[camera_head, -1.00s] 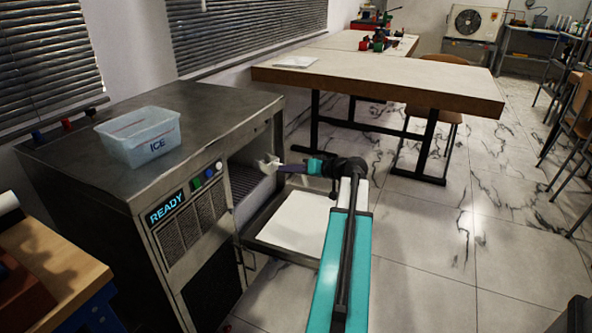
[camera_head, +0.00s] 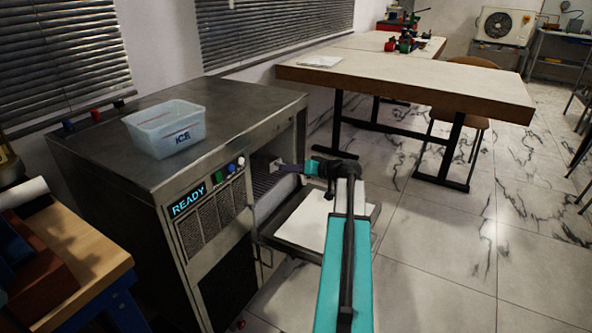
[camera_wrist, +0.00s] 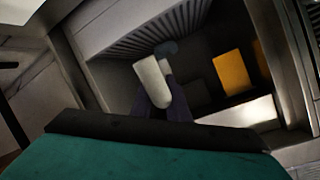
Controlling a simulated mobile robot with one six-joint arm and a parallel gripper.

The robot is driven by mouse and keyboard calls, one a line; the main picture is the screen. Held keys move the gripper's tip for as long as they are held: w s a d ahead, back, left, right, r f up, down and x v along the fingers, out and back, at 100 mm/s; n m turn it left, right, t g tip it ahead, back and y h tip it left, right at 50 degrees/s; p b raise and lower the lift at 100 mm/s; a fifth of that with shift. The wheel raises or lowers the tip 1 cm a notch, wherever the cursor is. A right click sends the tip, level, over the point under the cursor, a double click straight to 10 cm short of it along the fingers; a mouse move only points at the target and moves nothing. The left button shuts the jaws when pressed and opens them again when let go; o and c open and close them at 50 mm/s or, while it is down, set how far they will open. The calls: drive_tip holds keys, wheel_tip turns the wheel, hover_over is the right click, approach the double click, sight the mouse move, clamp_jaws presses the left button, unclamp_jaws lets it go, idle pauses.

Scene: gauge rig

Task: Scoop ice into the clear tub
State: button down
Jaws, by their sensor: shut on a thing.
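The clear tub (camera_head: 168,132), pale blue and marked ICE, stands upright on top of the ice machine (camera_head: 240,105). No contents show through its walls. The machine's front hatch is open, and its panel reads READY. My gripper (camera_head: 287,168) reaches into this opening from the right. It is shut on a pale, rounded piece, seemingly the scoop (camera_head: 274,164). In the wrist view the pale scoop (camera_wrist: 151,80) sits between my dark fingers, its far end over the dark interior. I cannot make out ice, or whether the scoop holds any.
The lowered hatch door (camera_head: 308,222) lies below my arm. A ribbed panel (camera_wrist: 165,30) and an orange piece (camera_wrist: 231,72) show inside the machine. A wooden bench (camera_head: 70,250) is at left, a long table (camera_head: 410,85) behind.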

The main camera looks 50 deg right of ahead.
sight(268, 171)
drive_tip(key=shift+s+a+f+b+x, duration=0.15)
drive_tip(key=shift+b+x, duration=0.5)
drive_tip(key=shift+x, duration=1.15)
drive_tip(key=shift+s+a+f+b+x, duration=0.2)
drive_tip(key=shift+b+x, duration=0.4)
drive_tip(key=shift+x, duration=1.2)
drive_tip(key=shift+w+a+f+b+x, duration=0.15)
drive_tip(key=shift+b+x, duration=0.5)
drive_tip(key=shift+x, duration=1.1)
drive_tip(key=shift+s+f, duration=0.1)
drive_tip(key=shift+s, duration=0.1)
